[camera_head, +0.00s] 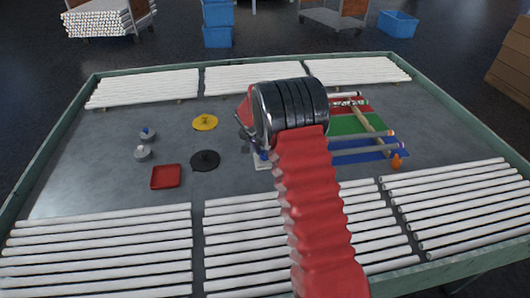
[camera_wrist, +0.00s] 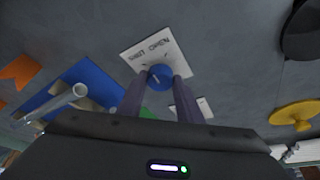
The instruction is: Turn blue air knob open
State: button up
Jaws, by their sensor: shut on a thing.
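In the head view, the white plate (camera_head: 263,165) shows just left of my red arm, which hides much of the knob and my gripper.
A black disc (camera_head: 205,160), a yellow disc (camera_head: 205,122) and a red tray (camera_head: 166,176) lie to the left. Red, green and blue mats (camera_head: 372,158) with tubes and an orange cone-like thing (camera_head: 397,161) lie to the right. White tubes line the table's front and back.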

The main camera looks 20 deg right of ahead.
jog(key=m, duration=0.1)
jog(key=m+g, duration=0.1)
jog(key=m, duration=0.1)
jog(key=m+h, duration=0.1)
jog(key=m, duration=0.1)
jog(key=shift+w+g, duration=0.25)
jog(key=shift+g, duration=0.05)
jog(key=shift+m+g, duration=0.6)
jog(key=shift+m, duration=0.9)
jog(key=o, duration=1)
jog(key=shift+o, duration=0.2)
jog(key=v, duration=1.3)
jog(key=shift+a+r, duration=0.2)
jog(key=shift+r, duration=0.1)
